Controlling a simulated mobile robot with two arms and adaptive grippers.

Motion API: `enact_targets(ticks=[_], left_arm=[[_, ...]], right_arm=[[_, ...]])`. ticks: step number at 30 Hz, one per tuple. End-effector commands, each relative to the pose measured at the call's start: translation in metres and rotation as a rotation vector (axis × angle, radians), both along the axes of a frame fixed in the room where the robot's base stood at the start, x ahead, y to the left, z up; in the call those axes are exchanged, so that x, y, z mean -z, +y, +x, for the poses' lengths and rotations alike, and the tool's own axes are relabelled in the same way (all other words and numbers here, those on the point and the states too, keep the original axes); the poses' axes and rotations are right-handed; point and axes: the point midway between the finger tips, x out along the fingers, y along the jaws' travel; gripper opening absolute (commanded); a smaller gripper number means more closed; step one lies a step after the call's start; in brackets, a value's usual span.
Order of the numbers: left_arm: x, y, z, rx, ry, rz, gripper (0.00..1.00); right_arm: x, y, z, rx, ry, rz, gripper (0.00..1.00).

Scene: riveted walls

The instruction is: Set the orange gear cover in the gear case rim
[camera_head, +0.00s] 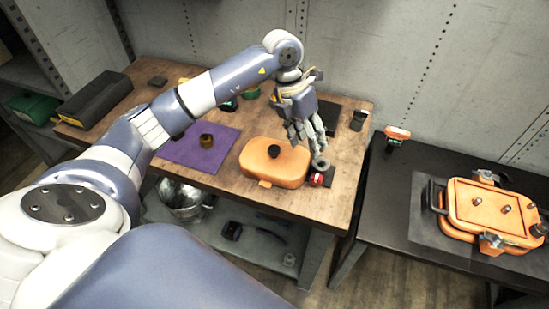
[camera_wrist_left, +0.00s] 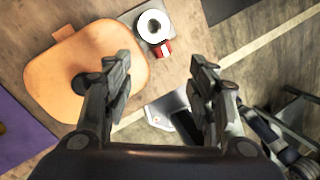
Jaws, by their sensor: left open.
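The orange gear cover (camera_head: 272,168) lies flat on the wooden workbench, with a dark round knob on its top. It also shows at the left in the left wrist view (camera_wrist_left: 55,95). My left gripper (camera_head: 310,150) is open and empty, above the bench just right of the cover. In the left wrist view, the gap between its fingers (camera_wrist_left: 163,75) lies right of the cover, and the left finger partly hides the knob. The orange gear case (camera_head: 480,229) sits on the dark table at the right, with a raised rim, upright pins and metal clamps. My right gripper is not in view.
A red item (camera_head: 316,180) and a pale ring stand right of the cover. A purple mat (camera_head: 190,153) with a small dark-gold round part lies left of it. An orange-topped tool (camera_head: 397,133) stands at the dark table's back left. A gap separates bench and table.

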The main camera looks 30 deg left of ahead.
Motion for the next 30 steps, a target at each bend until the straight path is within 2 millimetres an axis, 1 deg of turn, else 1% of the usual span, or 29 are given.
enact_targets(ticks=[1, 3, 6, 8, 11, 15, 18, 22, 26, 30], left_arm=[[-0.005, 0.026, 0.001, -0.028, 0.019, 0.082, 0.52], [-0.010, 0.054, 0.000, -0.062, 0.045, 0.171, 0.52], [-0.016, 0.079, -0.004, -0.097, 0.075, 0.252, 0.52], [-0.016, 0.087, -0.005, -0.109, 0.085, 0.276, 0.52], [-0.005, 0.091, -0.007, -0.115, 0.095, 0.291, 0.52], [0.017, 0.091, -0.007, -0.113, 0.095, 0.290, 0.52], [0.030, 0.091, -0.006, -0.113, 0.094, 0.287, 0.52], [0.038, 0.091, -0.006, -0.112, 0.092, 0.288, 0.52], [0.050, 0.092, -0.007, -0.112, 0.096, 0.287, 0.52], [0.070, 0.093, -0.007, -0.111, 0.096, 0.287, 0.52]], right_arm=[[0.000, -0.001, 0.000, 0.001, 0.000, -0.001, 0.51], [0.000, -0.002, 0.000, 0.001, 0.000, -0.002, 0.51], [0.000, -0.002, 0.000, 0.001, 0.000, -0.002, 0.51], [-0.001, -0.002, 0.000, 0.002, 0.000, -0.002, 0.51], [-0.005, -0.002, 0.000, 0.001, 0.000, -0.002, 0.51], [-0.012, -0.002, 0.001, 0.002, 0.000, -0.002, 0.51], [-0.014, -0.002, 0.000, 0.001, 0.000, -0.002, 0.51], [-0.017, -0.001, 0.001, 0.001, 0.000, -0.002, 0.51], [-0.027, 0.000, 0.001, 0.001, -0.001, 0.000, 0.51], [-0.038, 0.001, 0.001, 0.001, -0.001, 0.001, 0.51]])
